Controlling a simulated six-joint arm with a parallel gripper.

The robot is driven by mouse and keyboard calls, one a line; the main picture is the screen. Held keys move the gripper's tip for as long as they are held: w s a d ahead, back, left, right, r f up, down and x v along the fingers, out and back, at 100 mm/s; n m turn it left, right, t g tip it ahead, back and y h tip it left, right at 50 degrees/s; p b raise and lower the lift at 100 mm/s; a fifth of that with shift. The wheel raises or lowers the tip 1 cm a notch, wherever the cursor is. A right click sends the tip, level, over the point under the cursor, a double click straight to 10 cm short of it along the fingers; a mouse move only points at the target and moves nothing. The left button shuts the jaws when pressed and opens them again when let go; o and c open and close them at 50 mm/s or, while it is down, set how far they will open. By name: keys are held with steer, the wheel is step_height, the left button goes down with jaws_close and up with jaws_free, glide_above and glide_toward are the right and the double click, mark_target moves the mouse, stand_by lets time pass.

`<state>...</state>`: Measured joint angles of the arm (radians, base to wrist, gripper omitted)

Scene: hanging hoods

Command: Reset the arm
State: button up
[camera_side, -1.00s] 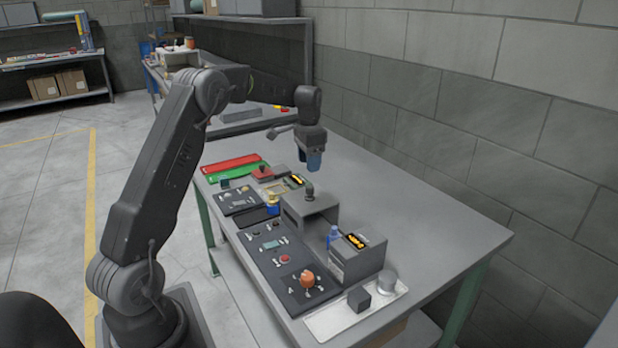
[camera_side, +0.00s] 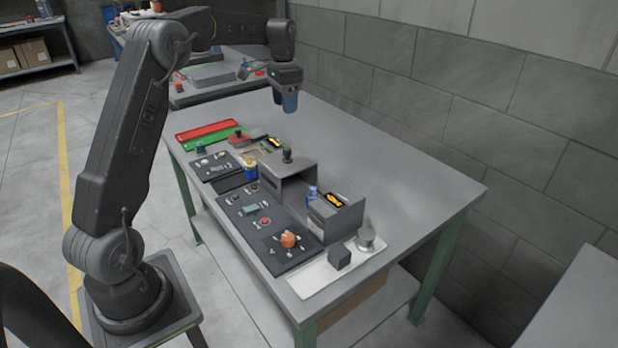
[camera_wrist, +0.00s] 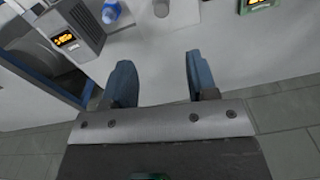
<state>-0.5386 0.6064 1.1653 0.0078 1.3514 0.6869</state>
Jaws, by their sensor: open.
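My gripper (camera_side: 286,104) is open and empty. That grey hood (camera_side: 290,172) has a dark knob on top and stands upright on the table, apart from my fingers. In the wrist view, the two blue fingers (camera_wrist: 158,78) are spread, with only pale tabletop between them.
A grey box with a lit orange display (camera_side: 336,216) stands beside a blue bottle (camera_side: 312,195). A white tray (camera_side: 310,281) holds a dark cube (camera_side: 340,258) and a grey cylinder (camera_side: 366,241). Black control panels (camera_side: 262,225) line the near edge. The far right tabletop is clear.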

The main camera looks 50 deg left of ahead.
steer(key=s+d+r+t, duration=0.1)
steer(key=s+d+r, duration=0.4)
steer(key=d, duration=0.4)
steer(key=s+d+r+t, duration=0.2)
steer(key=s+d+r, duration=0.2)
steer(key=s+d, duration=0.4)
steer(key=s+d+f+n+t, duration=0.1)
steer(key=s+d+f, duration=0.1)
steer(key=s+d, duration=0.3)
steer(key=s+d+f+t, duration=0.1)
steer(key=s+d+f, duration=0.2)
steer(key=s+d, duration=0.3)
steer(key=s, duration=0.3)
steer(key=shift+s+f+n, duration=0.25)
steer(key=shift+f+n, duration=0.05)
steer(key=shift+n, duration=0.1)
